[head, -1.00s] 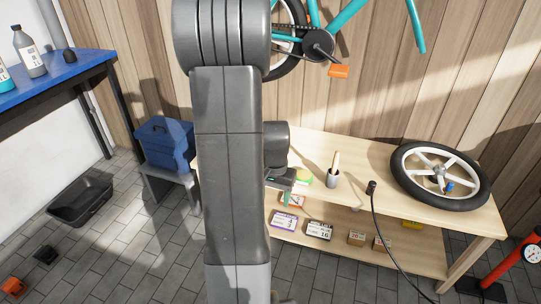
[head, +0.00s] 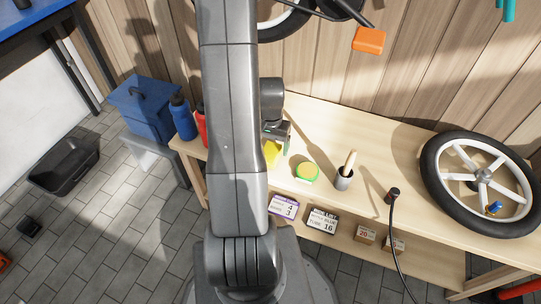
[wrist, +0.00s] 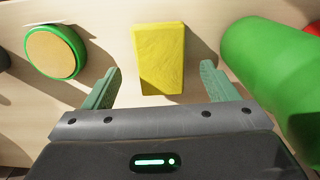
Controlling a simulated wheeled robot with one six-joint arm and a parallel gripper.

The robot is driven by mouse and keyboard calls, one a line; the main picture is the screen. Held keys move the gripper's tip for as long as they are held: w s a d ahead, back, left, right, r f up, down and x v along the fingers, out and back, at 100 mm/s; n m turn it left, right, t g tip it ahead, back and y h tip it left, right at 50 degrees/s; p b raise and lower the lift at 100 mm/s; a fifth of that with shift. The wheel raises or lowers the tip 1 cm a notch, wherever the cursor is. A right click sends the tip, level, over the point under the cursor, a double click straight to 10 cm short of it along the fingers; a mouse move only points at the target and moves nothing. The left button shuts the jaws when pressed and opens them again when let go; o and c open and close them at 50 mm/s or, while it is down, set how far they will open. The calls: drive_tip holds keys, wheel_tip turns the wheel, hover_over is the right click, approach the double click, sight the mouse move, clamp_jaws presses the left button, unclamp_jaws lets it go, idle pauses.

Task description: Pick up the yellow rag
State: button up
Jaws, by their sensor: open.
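The yellow rag (wrist: 161,58) is a flat-looking yellow rectangle on the wooden workbench (head: 400,145). In the wrist view it lies just beyond and between my open fingers, with space on both sides. My gripper (wrist: 160,85) has two green fingers spread apart, with nothing between them. In the head view the rag (head: 272,153) shows partly beside my arm, and my gripper (head: 283,138) is just above it, mostly hidden by the arm. Whether the fingertips touch the bench cannot be told.
A green round tin (wrist: 55,51) is left of the rag and a green bottle (wrist: 268,70) is close on the right. In the head view stand a cup with a brush (head: 344,177), a wheel (head: 440,190), a blue bottle (head: 183,118) and a red bottle (head: 201,122).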

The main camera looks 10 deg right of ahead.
sight(270, 152)
wheel_tip(270, 152, down, 2)
drive_tip(key=shift+f, duration=0.25)
drive_tip(key=c, duration=1.1)
wheel_tip(270, 152, up, 10)
drive_tip(key=shift+r+p, duration=0.1)
drive_tip(key=shift+p, duration=1.15)
drive_tip(key=shift+o, duration=1.1)
drive_tip(key=shift+c, duration=0.4)
